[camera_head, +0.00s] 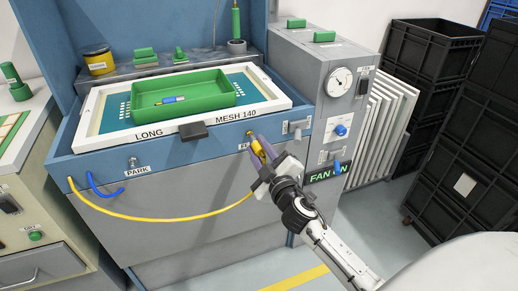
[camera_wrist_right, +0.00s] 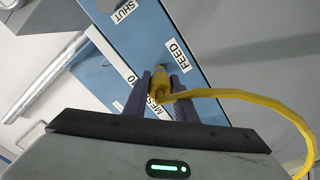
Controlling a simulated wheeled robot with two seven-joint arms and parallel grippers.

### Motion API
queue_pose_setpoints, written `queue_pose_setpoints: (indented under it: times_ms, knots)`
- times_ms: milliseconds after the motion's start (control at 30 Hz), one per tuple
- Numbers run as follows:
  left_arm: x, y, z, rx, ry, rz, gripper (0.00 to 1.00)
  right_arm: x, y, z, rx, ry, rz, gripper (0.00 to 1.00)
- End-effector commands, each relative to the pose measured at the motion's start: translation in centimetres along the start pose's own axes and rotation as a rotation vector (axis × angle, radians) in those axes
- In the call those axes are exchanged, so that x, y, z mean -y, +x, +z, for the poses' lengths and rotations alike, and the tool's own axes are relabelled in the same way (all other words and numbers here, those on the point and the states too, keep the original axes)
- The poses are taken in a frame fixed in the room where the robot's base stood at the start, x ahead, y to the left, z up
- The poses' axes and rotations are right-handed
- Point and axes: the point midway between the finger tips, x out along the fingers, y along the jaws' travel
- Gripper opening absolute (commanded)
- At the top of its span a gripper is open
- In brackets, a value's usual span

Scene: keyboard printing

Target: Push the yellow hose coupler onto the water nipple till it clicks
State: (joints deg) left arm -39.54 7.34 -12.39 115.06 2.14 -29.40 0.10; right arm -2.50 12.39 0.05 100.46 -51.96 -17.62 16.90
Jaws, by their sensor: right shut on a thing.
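The yellow hose coupler (camera_head: 257,147) is between the purple fingers of my right gripper (camera_head: 262,152), at the front of the blue washout unit. In the right wrist view the coupler (camera_wrist_right: 160,82) also sits between the fingers of the right gripper (camera_wrist_right: 164,84). Its far end is at the water nipple (camera_head: 249,133) by the FEED label. The nipple is small and mostly hidden, so I cannot tell whether the coupler is fully seated. The yellow hose (camera_head: 160,219) hangs in a curve from the coupler to the unit's left side. My left gripper is not in view.
The PARK fitting (camera_head: 132,162) is further left on the blue front. A framed screen (camera_head: 105,133) holding a green tray (camera_head: 215,76) lies on top. A grey control box (camera_head: 318,100) with a gauge stands at right. Black crates (camera_head: 433,50) are stacked beyond.

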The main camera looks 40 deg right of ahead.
Motion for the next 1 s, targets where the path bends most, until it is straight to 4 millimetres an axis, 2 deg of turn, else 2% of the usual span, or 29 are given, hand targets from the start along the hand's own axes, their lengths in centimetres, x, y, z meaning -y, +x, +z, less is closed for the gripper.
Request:
queue_pose_setpoints:
  times_ms: [567, 1000]
  knots:
    - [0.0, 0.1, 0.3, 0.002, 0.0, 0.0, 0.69, 0.0, 2.0, 0.0, -0.001, -0.001, 0.0, 0.0]
    - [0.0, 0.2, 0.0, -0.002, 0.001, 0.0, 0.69, 0.1, 1.7, 0.0, 0.0, 0.001, -0.002, 0.0]
